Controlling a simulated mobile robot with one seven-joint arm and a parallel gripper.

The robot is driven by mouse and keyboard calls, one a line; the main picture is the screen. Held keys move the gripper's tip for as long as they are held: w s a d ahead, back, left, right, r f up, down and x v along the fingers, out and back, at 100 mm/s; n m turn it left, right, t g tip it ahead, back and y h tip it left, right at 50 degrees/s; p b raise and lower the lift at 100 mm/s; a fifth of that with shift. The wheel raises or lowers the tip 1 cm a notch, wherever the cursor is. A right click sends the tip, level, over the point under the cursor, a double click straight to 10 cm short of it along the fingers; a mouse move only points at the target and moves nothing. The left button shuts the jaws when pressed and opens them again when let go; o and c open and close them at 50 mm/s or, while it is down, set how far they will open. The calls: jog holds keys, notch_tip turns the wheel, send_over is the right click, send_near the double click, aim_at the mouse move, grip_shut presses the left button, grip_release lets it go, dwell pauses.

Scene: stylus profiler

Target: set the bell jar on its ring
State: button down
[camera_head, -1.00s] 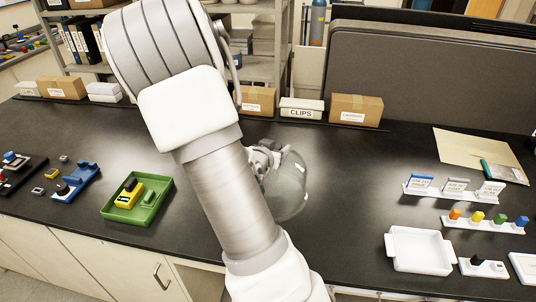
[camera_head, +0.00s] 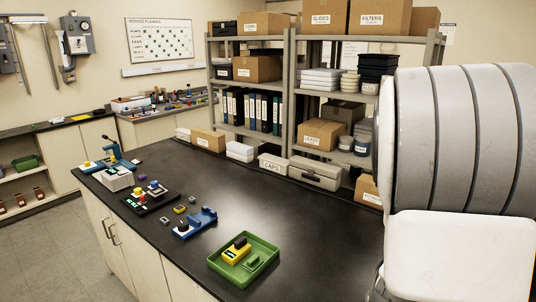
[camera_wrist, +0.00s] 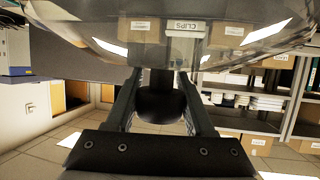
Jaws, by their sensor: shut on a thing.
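In the wrist view, my gripper (camera_wrist: 161,84) is shut on the dark knob (camera_wrist: 163,104) of the bell jar. The clear glass dome of the bell jar (camera_wrist: 150,45) spans the top of that view, beyond the fingertips. Shelves, boxes and a CLIPS label show through or reflect in the glass. In the head view my arm fills the right side, and neither my gripper nor the bell jar shows there. I cannot pick out the ring for the jar in either view.
The black bench (camera_head: 290,215) holds a green tray (camera_head: 232,274) with a yellow device (camera_head: 237,251), a blue device (camera_head: 196,222), a black tray (camera_head: 150,200) and a blue-armed instrument (camera_head: 117,155) at the far left. Boxes and a grey case (camera_head: 314,174) line the back. The bench middle is clear.

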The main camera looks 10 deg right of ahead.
jog(key=w+a+n+t+y, duration=0.2)
jog(key=w+a, duration=0.3)
jog(key=a, duration=0.5)
jog(key=w+a+f+n+t+y, duration=0.1)
jog(key=w+a, duration=0.4)
jog(key=a, duration=0.6)
jog(key=w+a+n+t+y, duration=0.3)
jog(key=w+a+n+y, duration=0.1)
jog(key=a, duration=0.7)
jog(key=shift+w+f+n+y, duration=0.2)
jog(key=shift+w+n+y, duration=0.1)
jog(key=shift+w+n, duration=0.5)
jog(key=shift+a, duration=0.25)
